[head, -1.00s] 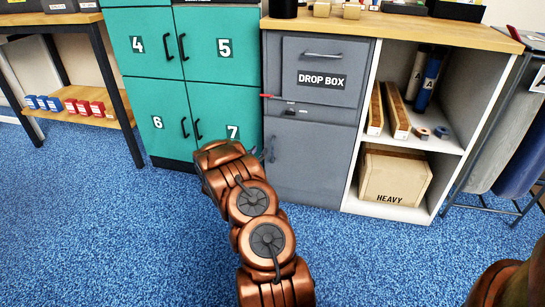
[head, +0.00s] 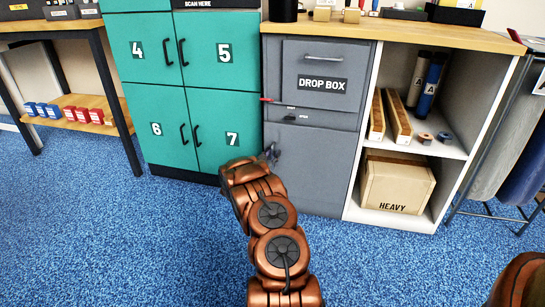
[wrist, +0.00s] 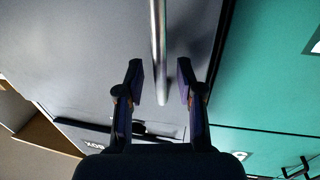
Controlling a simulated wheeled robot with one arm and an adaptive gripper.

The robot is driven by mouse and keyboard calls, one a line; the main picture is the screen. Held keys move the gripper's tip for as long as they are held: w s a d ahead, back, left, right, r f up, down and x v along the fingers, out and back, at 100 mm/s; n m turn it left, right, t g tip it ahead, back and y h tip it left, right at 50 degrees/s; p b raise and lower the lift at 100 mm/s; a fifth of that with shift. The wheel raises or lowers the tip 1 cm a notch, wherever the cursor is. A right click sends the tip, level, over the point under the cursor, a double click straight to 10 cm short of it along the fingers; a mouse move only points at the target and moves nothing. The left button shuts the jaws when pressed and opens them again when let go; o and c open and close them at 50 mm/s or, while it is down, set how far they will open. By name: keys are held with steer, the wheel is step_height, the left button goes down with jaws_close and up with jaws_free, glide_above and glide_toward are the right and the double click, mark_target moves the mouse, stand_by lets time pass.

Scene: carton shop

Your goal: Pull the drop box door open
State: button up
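The grey drop box cabinet (head: 310,170) stands between teal lockers and an open shelf. Its upper flap (head: 323,68) has a horizontal handle (head: 323,57) and a DROP BOX label. The plain lower door (head: 315,165) looks shut. My gripper (head: 271,153) is at that door's left edge, mostly hidden behind my wrist in the head view. In the wrist view, my gripper (wrist: 161,82) is open, one finger either side of a metal bar handle (wrist: 158,45) on the grey door.
A red lever (head: 266,99) sticks out left of a small latch plate (head: 291,109) under the flap. Teal lockers (head: 200,100) adjoin on the left. The shelf (head: 400,212) on the right holds a HEAVY carton (head: 397,185) and tubes. Blue carpet (head: 130,240) in front is clear.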

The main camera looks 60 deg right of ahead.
steer(key=shift+d, duration=0.15)
jaws_close()
stand_by(0.4)
